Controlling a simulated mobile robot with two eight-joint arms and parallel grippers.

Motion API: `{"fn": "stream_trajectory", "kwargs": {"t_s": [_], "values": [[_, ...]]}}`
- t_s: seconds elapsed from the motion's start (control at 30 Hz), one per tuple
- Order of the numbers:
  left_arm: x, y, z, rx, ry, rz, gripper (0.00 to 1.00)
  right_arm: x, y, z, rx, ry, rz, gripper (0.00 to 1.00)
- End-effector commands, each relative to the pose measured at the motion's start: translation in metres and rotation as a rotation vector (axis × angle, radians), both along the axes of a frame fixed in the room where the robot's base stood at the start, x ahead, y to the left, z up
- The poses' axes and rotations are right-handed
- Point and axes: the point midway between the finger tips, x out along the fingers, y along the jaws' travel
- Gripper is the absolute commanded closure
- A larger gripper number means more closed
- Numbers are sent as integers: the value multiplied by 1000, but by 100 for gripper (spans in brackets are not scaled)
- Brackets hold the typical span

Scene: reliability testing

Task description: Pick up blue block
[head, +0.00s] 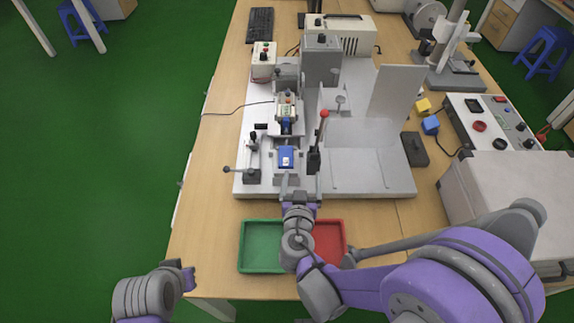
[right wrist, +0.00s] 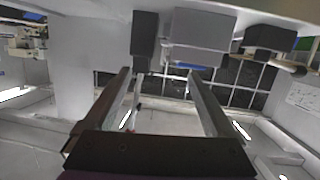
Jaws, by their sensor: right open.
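A blue block (head: 286,158) with a white label sits in the grey fixture of the test machine. A plain blue cube (head: 430,124) lies on the table right of the machine, beside a yellow cube (head: 423,105). My right gripper (head: 301,183) is open and empty at the machine's front edge, just in front of and slightly right of the labelled blue block. The right wrist view shows its two fingers apart, with nothing between them.
A green tray (head: 243,257) and a red tray (head: 341,245) stand at the front under my right arm. A red-knobbed lever (head: 323,114) rises close to the right gripper. A black box (head: 414,149) and a control panel (head: 490,120) stand at right.

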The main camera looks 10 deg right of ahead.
Motion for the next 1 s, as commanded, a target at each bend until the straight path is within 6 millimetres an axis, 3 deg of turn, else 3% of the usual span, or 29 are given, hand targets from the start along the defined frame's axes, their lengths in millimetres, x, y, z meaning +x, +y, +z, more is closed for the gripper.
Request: {"fn": "stream_trajectory", "kwargs": {"t_s": [0.1, 0.23, 1.0], "values": [[-2, 0, -7, 0, 3, 0, 100, 3, 20, -7, 15, -68, 43, 10], [-2, 0, -8, 0, 3, 0, 100, 5, 30, -8, 24, -103, 67, 10], [1, 0, 4, 0, -2, 0, 100, 103, 18, -20, 26, -108, 68, 10]]}}
